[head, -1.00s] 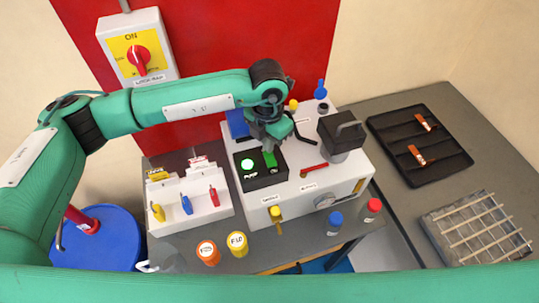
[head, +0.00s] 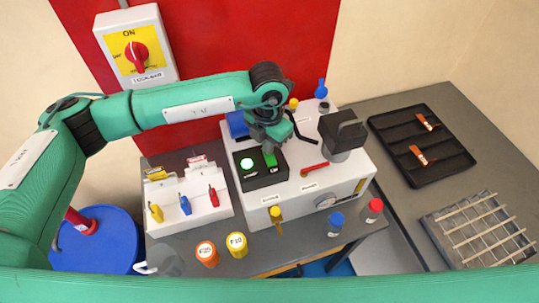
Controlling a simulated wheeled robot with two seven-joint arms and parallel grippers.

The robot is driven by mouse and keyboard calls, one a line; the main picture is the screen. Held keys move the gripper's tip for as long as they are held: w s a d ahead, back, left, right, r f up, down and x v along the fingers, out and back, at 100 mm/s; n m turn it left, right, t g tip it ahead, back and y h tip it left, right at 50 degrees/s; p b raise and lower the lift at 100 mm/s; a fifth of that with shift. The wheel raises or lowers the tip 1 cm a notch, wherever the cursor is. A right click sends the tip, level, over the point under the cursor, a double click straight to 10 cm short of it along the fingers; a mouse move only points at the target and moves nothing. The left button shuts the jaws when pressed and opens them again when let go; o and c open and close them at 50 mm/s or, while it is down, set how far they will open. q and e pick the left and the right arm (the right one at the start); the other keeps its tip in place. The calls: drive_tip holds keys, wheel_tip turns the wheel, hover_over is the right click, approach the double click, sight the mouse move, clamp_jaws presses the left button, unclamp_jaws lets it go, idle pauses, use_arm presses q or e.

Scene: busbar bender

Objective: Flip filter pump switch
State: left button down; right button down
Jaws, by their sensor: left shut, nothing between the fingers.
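The filter pump switch appears to be on the small black box (head: 261,180) on top of the white machine (head: 325,184). The box has a lit white-green round lamp (head: 246,163) on its left and a green rocker (head: 270,158) on its right. My left gripper (head: 268,145) is shut and empty, pointing down at the back of the box, right over the green rocker. Its fingertips partly cover the rocker, and I cannot tell whether they touch it. My right gripper is not in view.
A white rack (head: 188,201) with coloured handles is at left. Orange (head: 207,254) and yellow (head: 237,244) jars stand in front. A black tray (head: 420,146) is at right.

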use_arm(q)
drive_tip(key=shift+f, duration=0.3)
drive_tip(key=shift+r, duration=0.75)
drive_tip(key=shift+r+p, duration=0.45)
drive_tip(key=shift+r, duration=2.35)
drive_tip(key=shift+s, duration=0.1)
